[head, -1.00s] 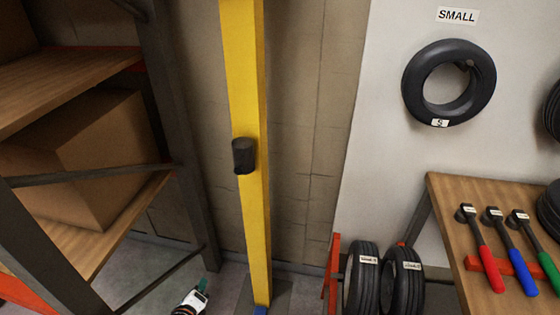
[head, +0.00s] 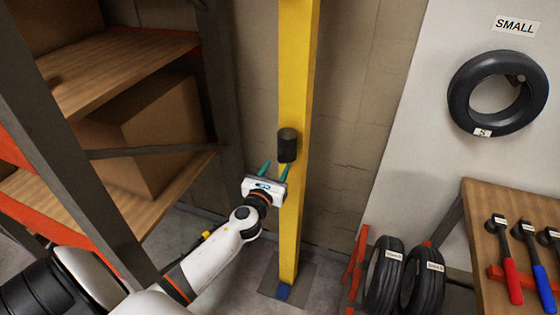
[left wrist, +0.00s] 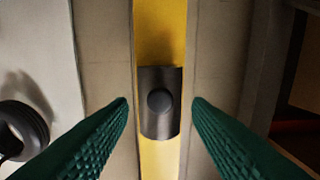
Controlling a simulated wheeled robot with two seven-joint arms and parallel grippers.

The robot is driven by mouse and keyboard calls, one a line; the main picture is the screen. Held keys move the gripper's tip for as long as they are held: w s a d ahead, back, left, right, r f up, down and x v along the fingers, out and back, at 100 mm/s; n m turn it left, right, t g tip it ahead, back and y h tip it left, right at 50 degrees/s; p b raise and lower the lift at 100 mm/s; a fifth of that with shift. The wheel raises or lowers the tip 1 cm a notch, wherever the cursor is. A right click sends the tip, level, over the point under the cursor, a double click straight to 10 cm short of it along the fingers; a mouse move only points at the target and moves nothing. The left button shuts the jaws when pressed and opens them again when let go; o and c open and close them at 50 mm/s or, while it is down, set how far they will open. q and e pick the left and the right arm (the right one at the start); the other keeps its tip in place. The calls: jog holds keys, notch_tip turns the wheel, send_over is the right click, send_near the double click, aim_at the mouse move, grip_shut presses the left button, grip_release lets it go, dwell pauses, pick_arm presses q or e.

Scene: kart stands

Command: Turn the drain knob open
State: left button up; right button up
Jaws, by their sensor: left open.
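The drain knob (head: 287,145) is a dark cylinder on the front of a yellow post (head: 297,60). In the left wrist view the dark knob (left wrist: 158,122) sits mid-picture, with a round button-like face at its centre. My left gripper (head: 275,170) is open just below and in front of the knob in the head view. Its two green fingers stand apart on either side of the knob in the left wrist view (left wrist: 160,105), with nothing between them touching. My right gripper is not in view.
A shelf rack (head: 130,65) with a cardboard box (head: 155,130) stands on the left. On the right are a wall tire (head: 497,92), standing tires (head: 385,275) and a wooden bench (head: 490,235) with hammer-like tools. The floor by the post's base is clear.

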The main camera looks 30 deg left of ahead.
aim_at(281, 161)
pick_arm(q)
jog(key=shift+x, duration=1.55)
jog(key=shift+c, duration=0.3)
jog(key=c, duration=0.9)
